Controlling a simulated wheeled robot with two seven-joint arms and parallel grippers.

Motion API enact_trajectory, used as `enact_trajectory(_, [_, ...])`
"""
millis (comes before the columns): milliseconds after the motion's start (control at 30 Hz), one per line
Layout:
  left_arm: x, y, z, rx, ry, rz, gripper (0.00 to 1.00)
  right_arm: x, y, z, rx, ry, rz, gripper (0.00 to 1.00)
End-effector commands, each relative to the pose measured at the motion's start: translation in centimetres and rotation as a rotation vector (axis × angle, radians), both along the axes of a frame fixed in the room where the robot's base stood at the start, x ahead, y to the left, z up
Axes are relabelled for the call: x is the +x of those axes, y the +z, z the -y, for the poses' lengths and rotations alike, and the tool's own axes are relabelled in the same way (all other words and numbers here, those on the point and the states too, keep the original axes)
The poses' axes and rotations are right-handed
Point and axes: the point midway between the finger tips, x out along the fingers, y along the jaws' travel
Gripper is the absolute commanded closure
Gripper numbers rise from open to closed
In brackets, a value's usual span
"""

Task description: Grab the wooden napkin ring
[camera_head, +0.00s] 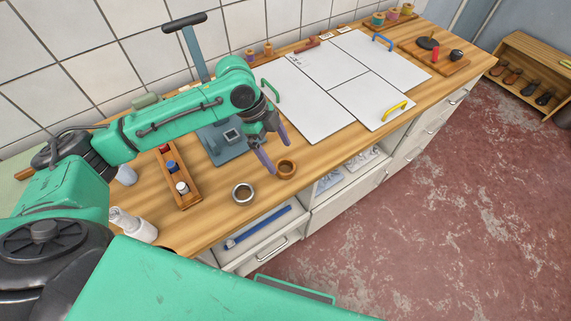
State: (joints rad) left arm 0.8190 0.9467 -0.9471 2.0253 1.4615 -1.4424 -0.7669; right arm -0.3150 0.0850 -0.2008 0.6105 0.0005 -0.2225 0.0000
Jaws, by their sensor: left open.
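The wooden napkin ring (287,169) is a small brown ring lying on the wooden counter close to its front edge. A second ring (243,194), greyish and metallic-looking, lies to its left. My left gripper (277,154) is open, with its two purple-grey fingers pointing down toward the counter. Its fingertips are close to the wooden ring; one is just left of it and the other shows behind it. I cannot tell whether either finger touches it. Nothing shows between the fingers. My right gripper is not in view.
A blue-grey press with a tall lever (190,50) stands behind the gripper. A wooden tray with small bottles (178,180) is at left. White boards with coloured handles (330,85) cover the counter to the right. Open shelves and drawers are below the front edge.

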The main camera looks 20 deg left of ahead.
Motion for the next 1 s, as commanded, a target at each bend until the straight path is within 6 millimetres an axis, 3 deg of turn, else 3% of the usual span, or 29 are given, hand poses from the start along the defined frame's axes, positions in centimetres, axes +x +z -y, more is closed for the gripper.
enact_trajectory(233, [-0.3, -3.4, 1.4, 0.000, -0.001, -0.004, 0.00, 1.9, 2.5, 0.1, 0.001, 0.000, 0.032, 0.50])
enact_trajectory(333, [-0.3, -5.0, 1.9, 0.001, 0.000, -0.001, 0.00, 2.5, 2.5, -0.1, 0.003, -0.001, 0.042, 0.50])
enact_trajectory(567, [-0.2, -5.6, 2.1, 0.001, 0.001, 0.002, 0.00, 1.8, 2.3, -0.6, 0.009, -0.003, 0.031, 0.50])
enact_trajectory(800, [-0.2, -5.5, 2.0, 0.001, 0.001, 0.002, 0.89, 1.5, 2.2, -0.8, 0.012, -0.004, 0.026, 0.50])
enact_trajectory(1000, [-0.2, -5.5, 2.0, 0.001, 0.001, 0.002, 0.89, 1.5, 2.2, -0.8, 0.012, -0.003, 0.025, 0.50])
